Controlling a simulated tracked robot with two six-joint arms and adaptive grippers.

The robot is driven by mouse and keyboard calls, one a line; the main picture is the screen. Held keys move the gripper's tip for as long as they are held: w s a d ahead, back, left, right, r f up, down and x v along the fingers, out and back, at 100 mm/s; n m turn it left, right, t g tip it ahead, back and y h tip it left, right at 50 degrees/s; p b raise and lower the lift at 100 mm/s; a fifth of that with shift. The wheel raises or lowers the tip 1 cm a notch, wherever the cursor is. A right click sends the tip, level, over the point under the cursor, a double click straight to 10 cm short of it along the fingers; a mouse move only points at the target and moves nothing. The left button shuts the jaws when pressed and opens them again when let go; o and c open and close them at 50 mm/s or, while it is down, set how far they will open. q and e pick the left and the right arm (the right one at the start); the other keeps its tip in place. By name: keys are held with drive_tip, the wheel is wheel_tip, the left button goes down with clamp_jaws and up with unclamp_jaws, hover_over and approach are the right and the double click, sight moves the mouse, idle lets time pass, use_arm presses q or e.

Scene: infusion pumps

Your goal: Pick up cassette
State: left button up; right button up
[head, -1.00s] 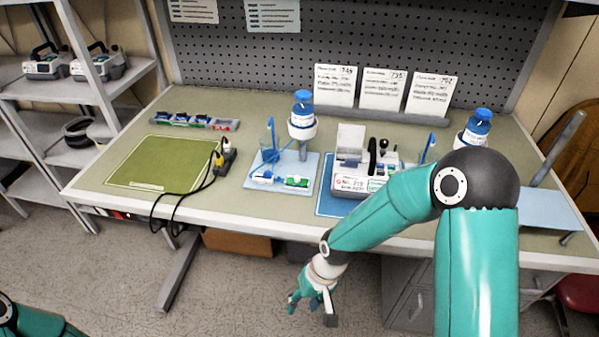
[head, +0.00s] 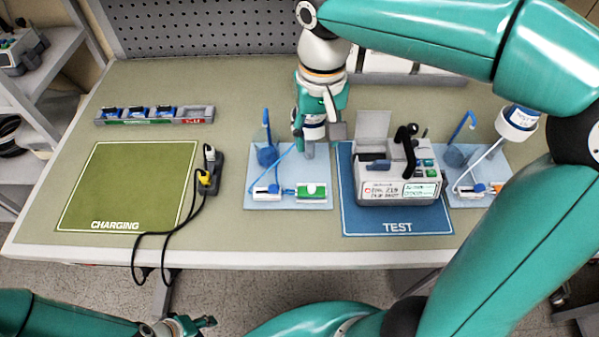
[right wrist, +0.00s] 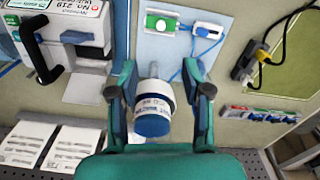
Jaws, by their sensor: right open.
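A green and white cassette (head: 311,191) lies on the left light-blue mat (head: 260,203), beside a blue and white clip (head: 266,192) joined to blue tubing. The cassette also shows in the right wrist view (right wrist: 160,24). My right gripper (head: 318,140) is beyond the cassette, over the mat's back edge. In the right wrist view it is open (right wrist: 159,70), its fingers either side of a blue-capped bottle (right wrist: 153,108); contact cannot be told. The cassette lies past the fingertips, apart from them. My left gripper (head: 190,325) is at the bottom left, off the table; its jaws are unclear.
A grey pump (head: 398,182) stands on the blue TEST mat (head: 398,222), right of the cassette. Another light-blue mat with a bottle (head: 517,121) is further right. A green CHARGING mat (head: 90,190), black cables and a grey tray (head: 195,116) are left.

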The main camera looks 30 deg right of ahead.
hover_over(312, 188)
drive_tip(key=f, duration=1.1)
drive_tip(key=shift+s+d, duration=0.2)
drive_tip(key=shift+w+a+f, duration=0.1)
drive_tip(key=shift+f, duration=1.35)
drive_tip(key=shift+w+a+f, duration=0.1)
drive_tip(key=shift+f, duration=1.3)
drive_tip(key=shift+c, duration=0.4)
clamp_jaws()
